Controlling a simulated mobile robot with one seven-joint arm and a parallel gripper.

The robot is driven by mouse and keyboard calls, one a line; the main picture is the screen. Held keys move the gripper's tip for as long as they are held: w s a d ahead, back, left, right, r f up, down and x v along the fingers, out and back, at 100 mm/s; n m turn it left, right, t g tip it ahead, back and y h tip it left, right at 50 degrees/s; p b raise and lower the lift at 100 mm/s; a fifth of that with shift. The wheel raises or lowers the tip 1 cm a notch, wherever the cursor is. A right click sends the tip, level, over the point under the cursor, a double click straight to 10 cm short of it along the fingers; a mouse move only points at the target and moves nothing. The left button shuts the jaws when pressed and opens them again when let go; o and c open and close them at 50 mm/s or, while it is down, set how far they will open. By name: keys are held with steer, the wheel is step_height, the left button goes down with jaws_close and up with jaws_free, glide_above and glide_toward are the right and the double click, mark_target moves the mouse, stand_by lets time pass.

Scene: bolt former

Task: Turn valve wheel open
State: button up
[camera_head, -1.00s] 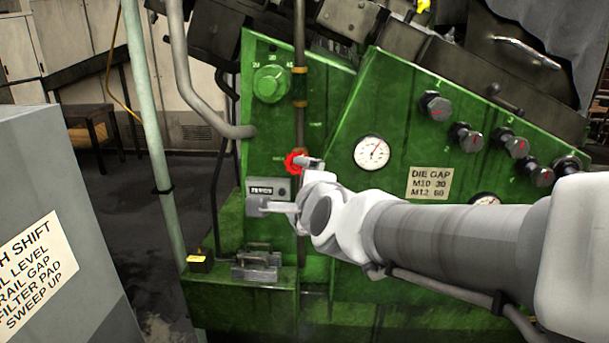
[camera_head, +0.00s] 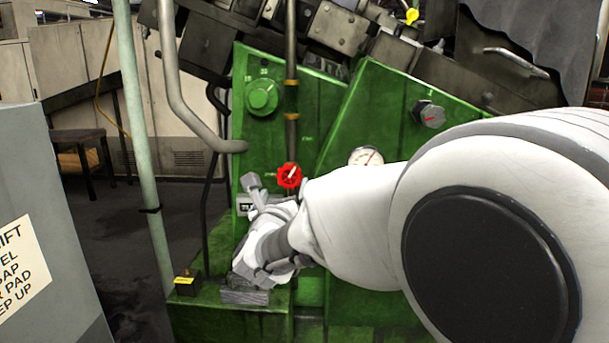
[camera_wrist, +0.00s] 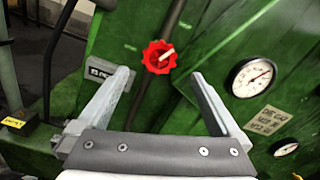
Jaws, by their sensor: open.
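The red valve wheel (camera_head: 289,176) sits on the front of the green machine, on the dark vertical pipe. It has a lobed rim and a pale pointer across its face. In the wrist view the wheel (camera_wrist: 159,57) lies ahead of my gripper (camera_wrist: 163,76), roughly midway between the two fingers and beyond their tips. The fingers are spread wide with nothing between them, and they do not touch the wheel. In the head view my gripper (camera_head: 262,186) is just left of the wheel, partly hidden by my own wrist.
A green dial knob (camera_head: 262,97) is above the wheel. A pressure gauge (camera_wrist: 251,77) and a label plate (camera_wrist: 264,115) are to its right. A counter box (camera_wrist: 103,71) is to its left. A pale green post (camera_head: 147,150) and grey cabinet (camera_head: 40,220) stand further left.

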mark_target(289, 176)
steer(key=w, duration=1)
steer(key=shift+w+d, duration=0.2)
steer(key=shift+w, duration=0.05)
steer(key=c, duration=1.3)
steer(key=shift+c, duration=0.2)
